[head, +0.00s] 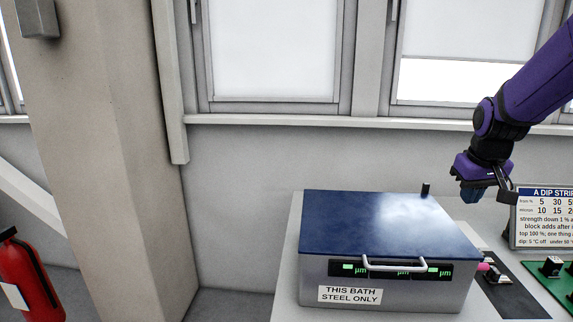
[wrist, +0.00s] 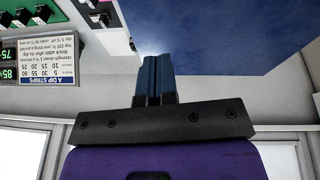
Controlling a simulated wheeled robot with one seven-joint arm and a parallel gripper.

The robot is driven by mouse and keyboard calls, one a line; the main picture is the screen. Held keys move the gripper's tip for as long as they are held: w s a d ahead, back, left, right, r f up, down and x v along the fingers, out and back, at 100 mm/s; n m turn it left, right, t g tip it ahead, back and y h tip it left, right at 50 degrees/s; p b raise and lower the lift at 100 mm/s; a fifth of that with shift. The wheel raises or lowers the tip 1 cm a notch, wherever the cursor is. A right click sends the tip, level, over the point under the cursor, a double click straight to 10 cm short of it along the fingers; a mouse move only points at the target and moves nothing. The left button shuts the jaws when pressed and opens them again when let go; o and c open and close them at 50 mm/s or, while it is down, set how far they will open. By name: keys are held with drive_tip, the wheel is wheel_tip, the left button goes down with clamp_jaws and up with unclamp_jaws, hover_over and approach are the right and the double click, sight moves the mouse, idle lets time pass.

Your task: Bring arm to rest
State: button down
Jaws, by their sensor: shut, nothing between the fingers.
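My purple arm comes in from the upper right of the head view. My gripper (head: 473,196) hangs above the bench, behind and to the right of the bath, in front of the wall. In the wrist view its two blue fingers (wrist: 157,72) are side by side and closed, with nothing visible between them. The bath (head: 390,290) is a grey box with a closed dark blue lid (head: 375,222), a front handle and green displays. Its label reads "THIS BATH STEEL ONLY".
A dip strip sign (head: 545,218) stands right of my gripper. A dark mat (head: 510,290) and a green board (head: 553,280) with small dark parts lie right of the bath. A red extinguisher (head: 28,280) stands at far left beside a thick pillar (head: 105,150). Windows line the back wall.

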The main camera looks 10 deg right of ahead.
drive_tip(key=s+a+r+t, duration=0.1)
drive_tip(key=s+a+r, duration=0.2)
drive_tip(key=s+a, duration=0.5)
drive_tip(key=s+a+r+n+t+y, duration=0.1)
drive_tip(key=s+a+r, duration=0.3)
drive_tip(key=s+a, duration=0.4)
drive_tip(key=shift+s, duration=1.25)
